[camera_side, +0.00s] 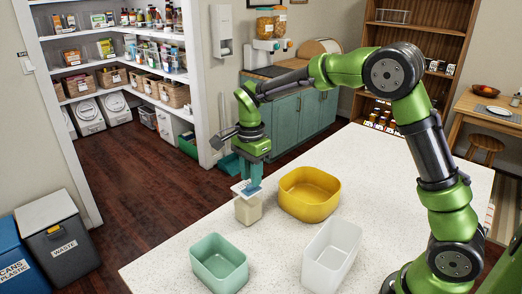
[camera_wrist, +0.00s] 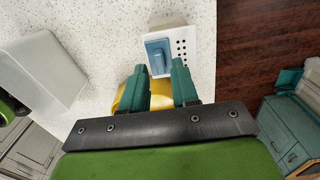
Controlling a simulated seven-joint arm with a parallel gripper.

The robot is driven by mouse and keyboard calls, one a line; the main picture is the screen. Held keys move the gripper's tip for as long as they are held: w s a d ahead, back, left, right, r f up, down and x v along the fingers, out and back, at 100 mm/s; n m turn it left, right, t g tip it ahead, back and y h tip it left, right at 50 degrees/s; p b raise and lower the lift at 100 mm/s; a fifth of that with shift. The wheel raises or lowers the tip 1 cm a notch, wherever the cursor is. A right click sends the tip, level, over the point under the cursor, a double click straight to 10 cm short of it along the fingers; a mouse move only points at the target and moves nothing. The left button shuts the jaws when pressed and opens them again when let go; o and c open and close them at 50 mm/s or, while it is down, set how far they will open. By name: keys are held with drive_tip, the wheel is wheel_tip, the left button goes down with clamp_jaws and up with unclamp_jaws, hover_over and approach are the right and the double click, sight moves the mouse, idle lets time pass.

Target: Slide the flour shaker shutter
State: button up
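The flour shaker (camera_side: 248,209) stands upright on the white counter as a cream box with a white lid. In the wrist view its lid (camera_wrist: 182,47) has rows of dark holes along the right side. The blue shutter (camera_wrist: 157,50) lies on the left part of the lid, leaving these holes uncovered. My gripper (camera_side: 253,180) points down just above the lid. In the wrist view its teal fingers (camera_wrist: 160,68) are apart, one on each side of the shutter's near end. I cannot tell whether they touch it.
A yellow bin (camera_side: 309,190) stands close to the shaker on the right. A mint green bin (camera_side: 219,262) and a white bin (camera_side: 331,256) stand nearer the front. The counter's left edge is close to the shaker. The counter behind the yellow bin is clear.

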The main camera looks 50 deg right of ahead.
sight(254, 191)
drive_tip(key=shift+r, duration=2.7)
drive_tip(key=shift+w+n, duration=0.1)
drive_tip(key=shift+n, duration=0.4)
drive_tip(key=n, duration=0.1)
drive_tip(key=s+f+n, duration=0.1)
drive_tip(key=shift+s+a+f+n, duration=0.15)
drive_tip(key=shift+s+n, duration=0.1)
drive_tip(key=shift+n, duration=0.15)
drive_tip(key=s+r+n+t, duration=0.2)
drive_tip(key=s+n, duration=0.1)
drive_tip(key=s, duration=0.4)
drive_tip(key=s+r+n+t+y, duration=0.1)
drive_tip(key=s+r+n+t, duration=0.1)
drive_tip(key=s+n, duration=0.2)
drive_tip(key=s+r+n+t+y, duration=0.1)
drive_tip(key=s+r+n+t, duration=0.1)
drive_tip(key=s, duration=0.7)
drive_tip(key=shift+s+a+r+n+t, duration=0.15)
drive_tip(key=shift+s+r+n+t, duration=0.35)
drive_tip(key=shift+n, duration=0.4)
